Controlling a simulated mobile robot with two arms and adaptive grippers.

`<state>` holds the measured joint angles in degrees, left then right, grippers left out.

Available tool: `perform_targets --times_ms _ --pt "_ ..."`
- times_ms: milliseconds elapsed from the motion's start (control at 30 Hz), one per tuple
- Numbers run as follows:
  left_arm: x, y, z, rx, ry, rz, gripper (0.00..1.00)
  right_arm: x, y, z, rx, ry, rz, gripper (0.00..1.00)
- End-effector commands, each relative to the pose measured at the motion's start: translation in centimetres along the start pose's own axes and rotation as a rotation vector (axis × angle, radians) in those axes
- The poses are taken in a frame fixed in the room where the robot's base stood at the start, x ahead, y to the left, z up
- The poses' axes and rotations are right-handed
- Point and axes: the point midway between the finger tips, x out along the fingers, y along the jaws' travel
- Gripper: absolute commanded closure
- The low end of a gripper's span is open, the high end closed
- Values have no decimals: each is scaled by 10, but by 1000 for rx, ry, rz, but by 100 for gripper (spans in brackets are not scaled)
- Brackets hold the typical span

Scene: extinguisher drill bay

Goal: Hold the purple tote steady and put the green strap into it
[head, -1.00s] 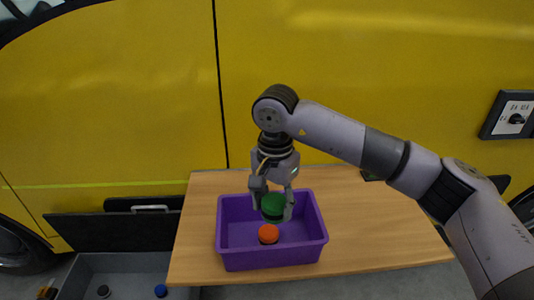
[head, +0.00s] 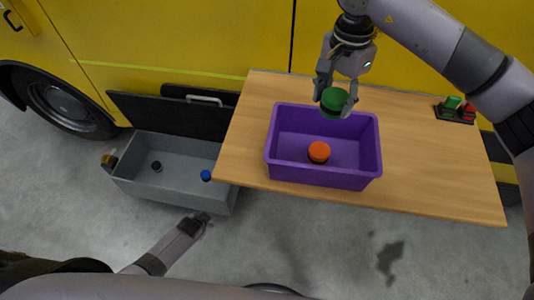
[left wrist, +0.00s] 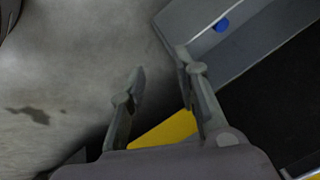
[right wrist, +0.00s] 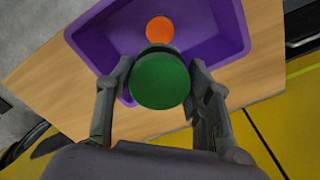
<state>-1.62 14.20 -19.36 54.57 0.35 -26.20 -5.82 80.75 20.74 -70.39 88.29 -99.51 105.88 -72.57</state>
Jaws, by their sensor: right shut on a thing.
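The purple tote (head: 325,178) stands on a wooden table, open side up, with an orange round item (head: 319,152) inside. My right gripper (head: 336,104) is shut on the green strap (head: 333,100), a rolled disc shape. It holds the strap raised near the tote's far rim; whether it is fully over the opening I cannot tell. In the right wrist view the strap (right wrist: 160,80) sits between both fingers, overlapping the tote's rim (right wrist: 243,25). My left gripper (head: 203,219) is low by the grey bin, away from the tote; its fingers (left wrist: 160,62) are open and empty.
A grey bin (head: 180,184) with a blue cap (head: 206,175) and a black one (head: 156,166) is left of the table. The wooden table (head: 440,180) is clear right of the tote. A dark tray (head: 455,112) with green and red pieces lies farther right. A yellow vehicle stands behind.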

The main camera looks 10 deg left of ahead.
Motion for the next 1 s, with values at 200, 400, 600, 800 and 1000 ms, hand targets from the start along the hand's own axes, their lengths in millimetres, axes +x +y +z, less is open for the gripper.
perform_targets --times_ms 200,400,600,800,1000 --pt "-30 -74 -112 121 118 -98 71 -1 0 0 0 0 -1 88" --pt "-78 -131 -206 235 213 -196 71 -1 0 0 0 0 -1 88" --pt "-146 -179 -292 355 300 -309 71 -1 0 0 0 0 -1 88" --pt "-227 -213 -361 472 371 -429 71 0 0 0 0 0 -1 88" --pt "-299 -222 -402 567 425 -532 71 0 0 0 0 0 -1 88"
